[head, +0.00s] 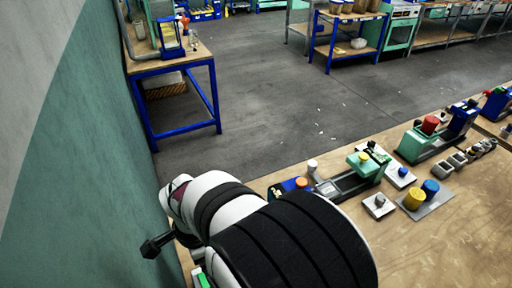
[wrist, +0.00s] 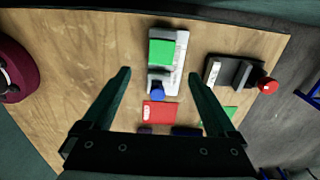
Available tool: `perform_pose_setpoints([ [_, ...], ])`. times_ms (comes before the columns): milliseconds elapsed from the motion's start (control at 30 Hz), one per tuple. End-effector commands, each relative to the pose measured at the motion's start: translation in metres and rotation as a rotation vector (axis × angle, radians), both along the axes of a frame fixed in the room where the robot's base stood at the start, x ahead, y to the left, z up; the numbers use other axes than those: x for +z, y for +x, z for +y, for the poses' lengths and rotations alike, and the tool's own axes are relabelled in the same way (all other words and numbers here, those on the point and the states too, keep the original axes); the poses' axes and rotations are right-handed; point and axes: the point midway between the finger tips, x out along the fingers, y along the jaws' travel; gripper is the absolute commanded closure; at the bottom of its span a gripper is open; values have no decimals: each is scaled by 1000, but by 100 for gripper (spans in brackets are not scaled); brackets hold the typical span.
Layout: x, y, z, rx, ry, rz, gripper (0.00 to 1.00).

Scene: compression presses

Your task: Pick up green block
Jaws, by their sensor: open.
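In the wrist view a bright green block (wrist: 161,52) sits on a pale grey press-like fixture (wrist: 181,48) with a blue knob (wrist: 157,93). A second green piece (wrist: 232,112) shows at the right, partly hidden by my right finger; its full shape cannot be told. My gripper (wrist: 159,74) is open, its two dark fingers wide apart and nothing held between them. In the picture the fingertips lie to either side of the fixture, below the green block; the height gap cannot be told. In the head view my arm hides much of the near bench.
A red block (wrist: 160,112) lies between the fingers' bases. A dark press (wrist: 236,71) with a red knob (wrist: 268,86) stands right. A dark red round object (wrist: 15,70) is at the left edge. Several presses, one with a yellow knob (head: 364,158), line the wooden bench (head: 440,245).

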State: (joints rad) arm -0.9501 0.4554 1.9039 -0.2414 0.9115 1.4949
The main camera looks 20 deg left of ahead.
Motion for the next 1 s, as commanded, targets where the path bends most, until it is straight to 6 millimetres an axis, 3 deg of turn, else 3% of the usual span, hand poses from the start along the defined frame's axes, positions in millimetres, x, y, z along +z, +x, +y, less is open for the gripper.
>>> perform_pose_setpoints([
  [100,-29,0,-1,0,-3,3,7],
  [267,-50,0,-1,-1,-2,2,7],
  [500,-94,2,1,-1,-2,2,7],
  [767,-99,3,2,-1,1,0,7],
  [1000,-99,3,1,-1,1,1,51],
])
